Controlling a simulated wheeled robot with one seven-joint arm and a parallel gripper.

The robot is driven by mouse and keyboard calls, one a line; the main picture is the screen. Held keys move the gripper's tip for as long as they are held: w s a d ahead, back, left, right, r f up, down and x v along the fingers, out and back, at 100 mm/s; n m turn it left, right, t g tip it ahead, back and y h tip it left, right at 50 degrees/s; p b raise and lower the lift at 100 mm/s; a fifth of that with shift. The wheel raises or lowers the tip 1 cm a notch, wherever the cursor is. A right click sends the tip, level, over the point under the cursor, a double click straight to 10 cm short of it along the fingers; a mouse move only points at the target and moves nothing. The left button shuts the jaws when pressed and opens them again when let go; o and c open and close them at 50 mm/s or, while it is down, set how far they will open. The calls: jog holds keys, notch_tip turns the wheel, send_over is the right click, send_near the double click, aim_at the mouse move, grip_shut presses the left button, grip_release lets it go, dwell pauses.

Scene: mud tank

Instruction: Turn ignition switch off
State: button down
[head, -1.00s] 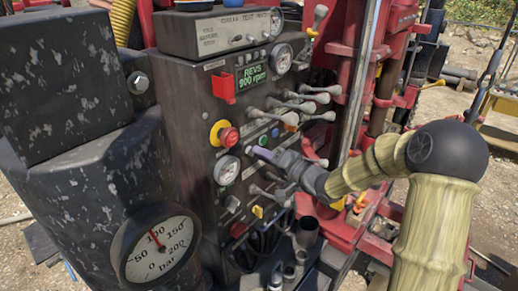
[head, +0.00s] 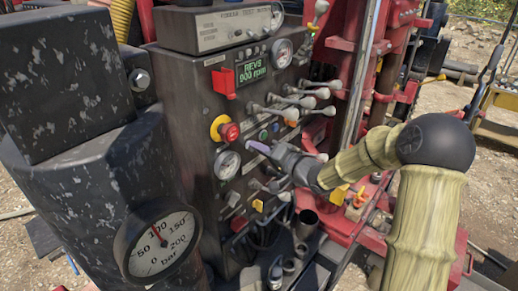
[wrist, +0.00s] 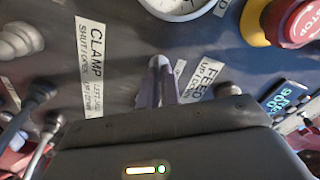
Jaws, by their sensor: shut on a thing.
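The dark control panel (head: 190,125) stands in the middle of the head view, its green display (head: 251,70) reading REVS 900 rpm. My gripper (head: 260,149) reaches it from the right, its purplish fingers below and right of the red emergency button (head: 228,131). In the wrist view my gripper (wrist: 160,88) is shut on a small grey rounded knob (wrist: 160,62) between the CLAMP label (wrist: 92,62) and the FEED label (wrist: 203,78). The fingers hide most of this knob. I cannot read a label naming the ignition switch, so I cannot tell which control it is.
Several grey-knobbed levers (head: 300,100) stick out just above my gripper. A yellow switch (head: 257,205) sits below it, and a round gauge (head: 227,165) lies to its left. A large bar gauge (head: 160,245) stands at lower left. Red machinery (head: 385,90) is close on the right.

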jog(key=shift+f+n+b, duration=0.15)
jog(key=shift+n+b, duration=0.15)
jog(key=shift+s+a+n+b, duration=0.1)
jog(key=shift+n+b, duration=2.45)
jog(key=shift+n, duration=0.2)
jog(key=shift+s+a+n+b, duration=0.1)
jog(key=shift+n+b, duration=2.4)
jog(key=shift+n, duration=0.25)
jog(key=shift+d, duration=0.1)
jog(key=c, duration=1.6)
grip_release()
jog(key=shift+r, duration=0.2)
